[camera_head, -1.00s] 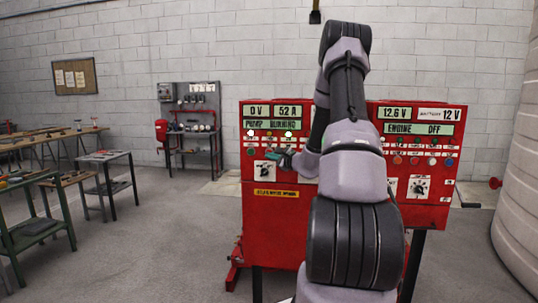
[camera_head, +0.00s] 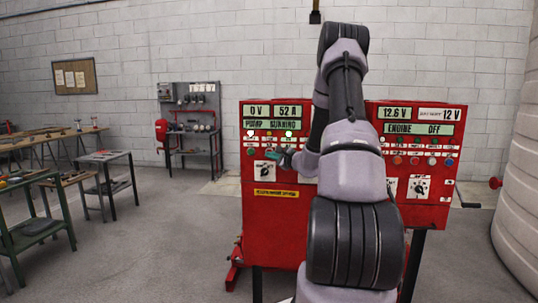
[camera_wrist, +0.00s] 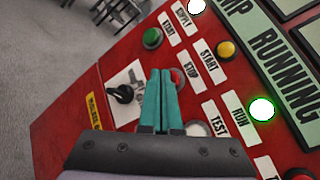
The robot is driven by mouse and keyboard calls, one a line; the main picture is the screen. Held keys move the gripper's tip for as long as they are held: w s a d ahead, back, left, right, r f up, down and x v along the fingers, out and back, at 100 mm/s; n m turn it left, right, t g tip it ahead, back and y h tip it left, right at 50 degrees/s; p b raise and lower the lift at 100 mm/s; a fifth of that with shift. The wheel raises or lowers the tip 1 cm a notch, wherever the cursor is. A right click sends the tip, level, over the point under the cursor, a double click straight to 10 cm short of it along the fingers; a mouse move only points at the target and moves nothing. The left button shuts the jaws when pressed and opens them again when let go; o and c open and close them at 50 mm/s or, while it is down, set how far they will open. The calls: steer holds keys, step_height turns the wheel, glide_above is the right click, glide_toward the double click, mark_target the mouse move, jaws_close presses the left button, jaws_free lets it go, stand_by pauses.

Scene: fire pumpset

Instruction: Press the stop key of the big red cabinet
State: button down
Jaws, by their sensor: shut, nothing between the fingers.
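The big red cabinet (camera_head: 272,225) stands ahead, and its display reads "PUMP RUNNING". In the wrist view its panel (camera_wrist: 75,115) has a red key (camera_wrist: 178,77) beside the "STOP" label (camera_wrist: 190,78), partly hidden behind my fingertips. A green key (camera_wrist: 152,38) sits beside an upper label, and a pale key (camera_wrist: 197,128) beside the "TEST" label (camera_wrist: 218,120) is partly covered. My gripper (camera_wrist: 161,72) is shut and empty, its teal tips in front of the panel by the red key. I cannot tell whether they touch it. My gripper also shows in the head view (camera_head: 280,156).
A black rotary switch (camera_wrist: 123,94) lies left of my fingers. The lit green "RUN" lamp (camera_wrist: 261,109) and a yellow lamp (camera_wrist: 226,49) lie to the right. A second red cabinet (camera_head: 420,150) reading "ENGINE OFF" stands at right.

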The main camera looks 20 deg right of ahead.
steer(key=shift+w+d, duration=0.25)
steer(key=shift+w, duration=0.1)
stand_by(0.5)
stand_by(0.3)
steer(key=shift+s+a, duration=0.5)
steer(key=shift+s, duration=0.2)
steer(key=shift+s+a, duration=0.7)
steer(key=shift+s, duration=0.35)
steer(key=shift+s+a, duration=0.7)
steer(key=shift+s, duration=0.3)
